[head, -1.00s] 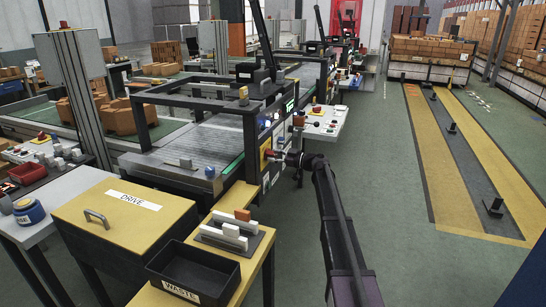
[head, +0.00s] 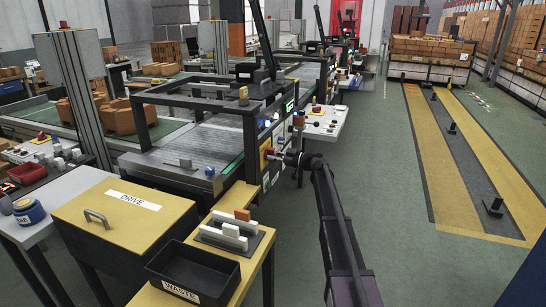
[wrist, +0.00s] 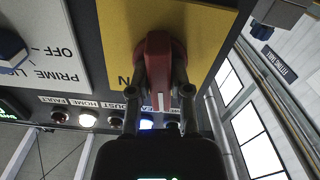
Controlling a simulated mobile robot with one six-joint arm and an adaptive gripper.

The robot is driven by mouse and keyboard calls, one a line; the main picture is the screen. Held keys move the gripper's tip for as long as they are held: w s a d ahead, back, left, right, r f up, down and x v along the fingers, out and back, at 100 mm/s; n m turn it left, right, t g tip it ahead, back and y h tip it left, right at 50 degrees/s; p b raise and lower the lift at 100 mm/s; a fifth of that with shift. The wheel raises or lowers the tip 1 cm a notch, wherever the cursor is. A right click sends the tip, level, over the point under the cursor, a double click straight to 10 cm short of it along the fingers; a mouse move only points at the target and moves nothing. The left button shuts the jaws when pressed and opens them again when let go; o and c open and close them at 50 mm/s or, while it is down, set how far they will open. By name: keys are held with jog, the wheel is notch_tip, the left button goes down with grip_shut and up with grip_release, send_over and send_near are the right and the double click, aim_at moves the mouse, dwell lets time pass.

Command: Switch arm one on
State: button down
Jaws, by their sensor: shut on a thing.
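A red rotary switch handle (wrist: 159,70) sits on a yellow plate (wrist: 115,20) in the wrist view. My gripper (wrist: 160,92) has one finger on each side of the handle and is shut on it. The handle lies upright in this picture. Part of a label, ending in "N", shows beside it on the plate; the rest is hidden. In the head view my gripper (head: 275,157) is at the side panel of the machine, by the yellow plate (head: 265,153). The handle's details are too small to tell there.
In the wrist view a blue knob (wrist: 10,47) sits on a white plate marked OFF and PRIME. A row of lamps (wrist: 87,119) has labels such as FAULT and HOME; some glow. The head view shows a yellow DRIVE box (head: 125,215), a black WASTE bin (head: 193,272) and open floor (head: 385,200) right.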

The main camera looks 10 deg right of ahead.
jog(key=shift+m, duration=0.5)
jog(key=m, duration=0.4)
jog(key=shift+m, duration=0.3)
jog(key=m, duration=0.5)
jog(key=shift+w+m, duration=0.1)
jog(key=shift+m, duration=0.2)
jog(key=c, duration=0.6)
grip_release()
jog(key=shift+o, duration=0.2)
jog(key=shift+d, duration=0.1)
jog(key=v, duration=1.2)
